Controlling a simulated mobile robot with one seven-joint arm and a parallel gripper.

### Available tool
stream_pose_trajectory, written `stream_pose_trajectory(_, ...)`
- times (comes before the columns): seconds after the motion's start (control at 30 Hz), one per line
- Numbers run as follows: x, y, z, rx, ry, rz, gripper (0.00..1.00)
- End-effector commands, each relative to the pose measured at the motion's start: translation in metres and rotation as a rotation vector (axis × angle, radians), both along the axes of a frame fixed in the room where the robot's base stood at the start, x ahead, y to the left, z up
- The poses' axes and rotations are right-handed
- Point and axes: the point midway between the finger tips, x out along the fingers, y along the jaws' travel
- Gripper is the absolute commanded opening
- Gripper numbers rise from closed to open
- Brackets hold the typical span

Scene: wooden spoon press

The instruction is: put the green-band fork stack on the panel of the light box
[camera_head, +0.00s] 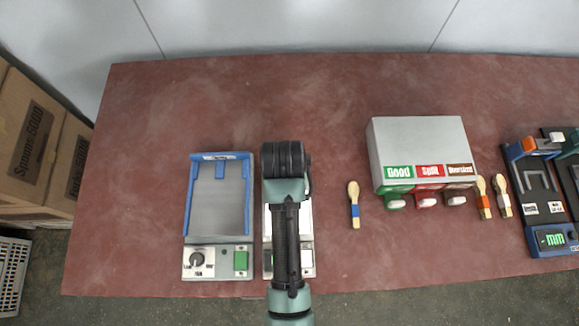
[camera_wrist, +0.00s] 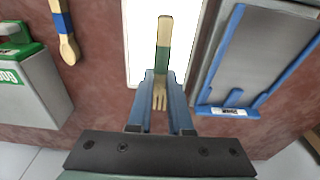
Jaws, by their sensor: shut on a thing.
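The green-band fork stack (camera_wrist: 162,58) is in the wrist view, with pale wood handle and tines and a green band around its middle. My gripper (camera_wrist: 163,78) is shut on it, with blue fingers on both sides near the tines. The handle end lies over the bright white panel (camera_wrist: 140,40) of the light box. I cannot tell whether the stack touches the panel. The fork stack and fingertips are hidden there.
A blue-framed tray device (camera_head: 220,258) stands just left of the light box. A blue-band spoon (camera_head: 354,207) lies to the right. Beyond it are a grey sorting box (camera_head: 418,140), an orange-band utensil (camera_head: 483,198), a white-band one (camera_head: 502,197) and a measuring device (camera_head: 550,240).

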Motion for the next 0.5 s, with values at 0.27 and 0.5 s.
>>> stream_pose_trajectory(0.27,-0.001,0.0,-0.033,0.0,0.003,-0.001,0.0)
stream_pose_trajectory(0.5,-0.001,0.0,-0.056,0.0,0.0,-0.001,0.0)
